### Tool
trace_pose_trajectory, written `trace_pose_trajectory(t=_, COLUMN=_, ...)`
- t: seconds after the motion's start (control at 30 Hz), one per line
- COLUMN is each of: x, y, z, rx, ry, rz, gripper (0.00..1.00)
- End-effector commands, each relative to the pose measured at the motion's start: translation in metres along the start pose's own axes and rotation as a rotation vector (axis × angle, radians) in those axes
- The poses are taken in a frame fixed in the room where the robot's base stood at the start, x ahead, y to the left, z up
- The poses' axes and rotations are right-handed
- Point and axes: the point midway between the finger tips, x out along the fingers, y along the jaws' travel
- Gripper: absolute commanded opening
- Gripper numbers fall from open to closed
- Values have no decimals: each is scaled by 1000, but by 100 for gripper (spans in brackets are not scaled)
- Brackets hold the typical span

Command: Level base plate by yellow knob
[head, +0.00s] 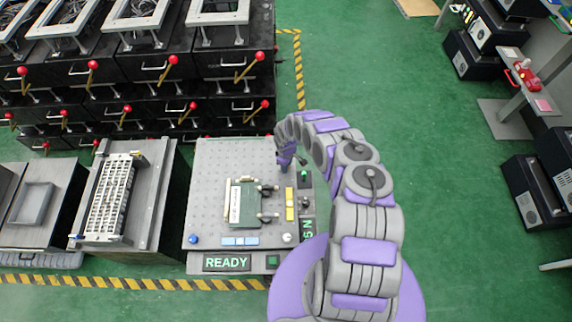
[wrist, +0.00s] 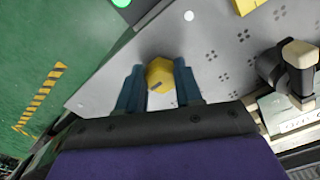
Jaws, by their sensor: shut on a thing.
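The yellow knob (wrist: 159,75) sits near a corner of the grey base plate and shows in the wrist view between my two fingers. My gripper (wrist: 160,88) is shut on it, one dark blue finger on each side. In the head view my gripper (head: 287,160) is at the plate's far right corner, and the knob is hidden there. The base plate (head: 215,160) has a perforated top and also shows in the wrist view (wrist: 195,45). I cannot tell whether it is level. A blue knob (head: 193,239) and a white knob (head: 287,238) stand at its near corners.
A green board (head: 244,203) with black clamps is mounted mid-plate. A yellow block (head: 290,204) and a green button (head: 304,173) are at the right. A READY sign (head: 227,263) is on the front. Red-knobbed levers (head: 260,56) stand behind.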

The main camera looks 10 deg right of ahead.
Motion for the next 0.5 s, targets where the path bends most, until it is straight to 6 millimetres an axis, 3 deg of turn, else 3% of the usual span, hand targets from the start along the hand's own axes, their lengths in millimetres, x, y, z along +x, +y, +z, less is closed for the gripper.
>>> trace_pose_trajectory(t=0.5, x=0, y=2, z=-1, rx=-143, ry=2, rz=2, gripper=4)
